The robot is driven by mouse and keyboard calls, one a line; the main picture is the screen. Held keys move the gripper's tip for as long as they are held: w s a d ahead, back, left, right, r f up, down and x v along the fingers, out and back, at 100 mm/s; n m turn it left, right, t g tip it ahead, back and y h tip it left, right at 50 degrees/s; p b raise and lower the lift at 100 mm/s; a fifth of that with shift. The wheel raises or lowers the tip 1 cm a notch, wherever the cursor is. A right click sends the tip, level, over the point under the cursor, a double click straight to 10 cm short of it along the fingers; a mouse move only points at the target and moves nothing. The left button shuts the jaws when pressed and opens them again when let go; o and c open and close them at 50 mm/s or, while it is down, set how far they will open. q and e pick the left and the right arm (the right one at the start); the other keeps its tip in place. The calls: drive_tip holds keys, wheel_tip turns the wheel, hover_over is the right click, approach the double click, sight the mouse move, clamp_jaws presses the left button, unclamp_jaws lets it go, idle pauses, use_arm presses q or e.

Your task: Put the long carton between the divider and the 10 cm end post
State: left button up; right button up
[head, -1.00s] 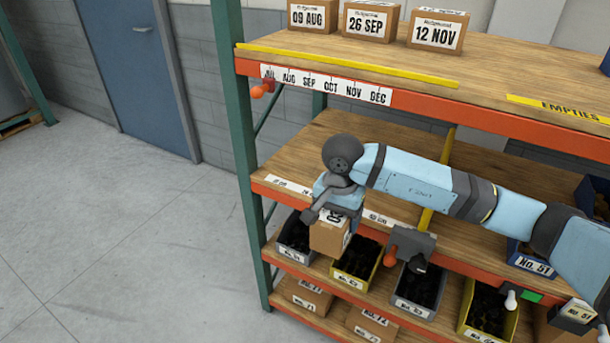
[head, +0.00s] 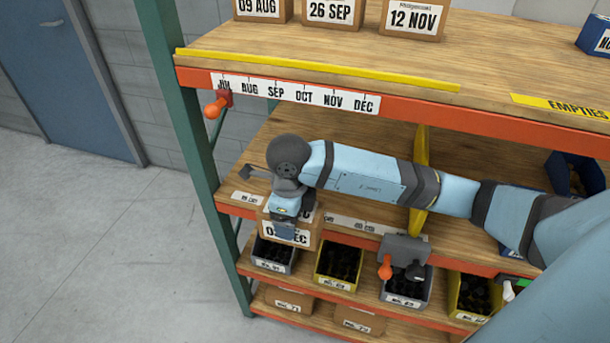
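My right gripper (head: 285,229) reaches in from the right at the middle shelf's front edge, near its left end. It appears shut on a brown carton (head: 314,234) with a white label ending in "DEC". The gripper hides part of the carton, and I cannot tell whether the carton touches the shelf. A yellow upright divider (head: 421,160) stands farther right on the middle shelf, partly behind my arm. A green rack post (head: 190,135) stands at the left end. My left gripper is not in view.
The upper shelf holds dated cartons (head: 412,20) and a month strip (head: 300,93). An orange-knobbed lever (head: 213,109) juts from its beam; another orange knob (head: 385,266) hangs at the middle shelf's edge. Bins (head: 339,262) stand below.

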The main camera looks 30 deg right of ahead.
drive_tip(key=w+d, duration=0.3)
drive_tip(key=d, duration=0.1)
drive_tip(key=w+d+p, duration=0.1)
drive_tip(key=w+d, duration=0.3)
drive_tip(key=d, duration=0.1)
drive_tip(key=w+d+p, duration=0.1)
drive_tip(key=w+d, duration=0.3)
drive_tip(key=shift+w+d+r, duration=0.1)
drive_tip(key=shift+w+d, duration=0.15)
drive_tip(key=shift+d, duration=0.1)
wheel_tip(320, 180, down, 3)
drive_tip(key=shift+f+p, duration=0.2)
drive_tip(key=shift+p, duration=0.25)
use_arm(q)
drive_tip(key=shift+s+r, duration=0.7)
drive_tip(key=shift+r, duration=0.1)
